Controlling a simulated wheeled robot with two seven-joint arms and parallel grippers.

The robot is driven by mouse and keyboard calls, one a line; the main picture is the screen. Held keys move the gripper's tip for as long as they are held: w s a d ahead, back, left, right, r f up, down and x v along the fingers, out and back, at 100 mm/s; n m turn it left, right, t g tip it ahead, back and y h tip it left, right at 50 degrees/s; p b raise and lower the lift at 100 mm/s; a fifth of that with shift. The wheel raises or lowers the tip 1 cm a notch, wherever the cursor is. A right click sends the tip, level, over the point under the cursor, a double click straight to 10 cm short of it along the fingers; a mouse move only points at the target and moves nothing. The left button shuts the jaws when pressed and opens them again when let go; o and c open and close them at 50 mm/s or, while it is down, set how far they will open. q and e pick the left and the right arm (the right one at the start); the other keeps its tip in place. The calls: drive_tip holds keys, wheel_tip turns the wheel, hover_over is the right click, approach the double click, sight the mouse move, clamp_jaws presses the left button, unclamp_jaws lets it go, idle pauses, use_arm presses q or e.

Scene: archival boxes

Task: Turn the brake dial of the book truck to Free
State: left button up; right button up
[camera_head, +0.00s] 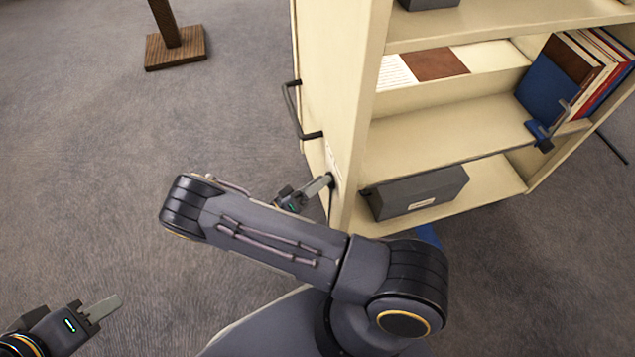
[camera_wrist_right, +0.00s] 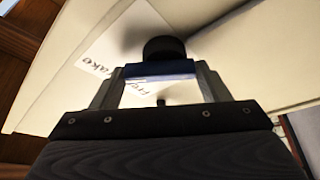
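The cream book truck (camera_head: 340,60) stands at the right in the head view. My right gripper (camera_head: 326,182) is at the low part of its end panel, where the dial is mostly hidden. In the right wrist view the brake dial shows as a black round knob (camera_wrist_right: 163,47) with a blue bar (camera_wrist_right: 160,69). My right gripper (camera_wrist_right: 160,78) has a finger at each end of the bar, seemingly touching it. A white label (camera_wrist_right: 112,52) beside it carries partly hidden Free and Brake lettering. Which word the dial points to cannot be told. My left gripper (camera_head: 103,308) is empty, its fingers seen edge-on.
A black handle (camera_head: 292,112) sticks out from the end panel above my right gripper. A wooden foot (camera_head: 175,48) stands at the back left. The grey carpet between is clear.

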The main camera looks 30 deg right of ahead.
drive_tip(key=c, duration=0.5)
drive_tip(key=shift+n, duration=0.3)
drive_tip(key=shift+w+n+y+p, duration=0.15)
drive_tip(key=shift+n+y+p, duration=0.7)
drive_tip(key=shift+n, duration=1.25)
drive_tip(key=shift+w+n+y+p, duration=0.1)
drive_tip(key=shift+n+y+p, duration=0.75)
drive_tip(key=shift+n, duration=1.25)
drive_tip(key=shift+w+n+y+p, duration=0.15)
drive_tip(key=shift+n+y+p, duration=0.7)
drive_tip(key=shift+n, duration=1.25)
drive_tip(key=o, duration=1)
drive_tip(key=shift+c, duration=0.2)
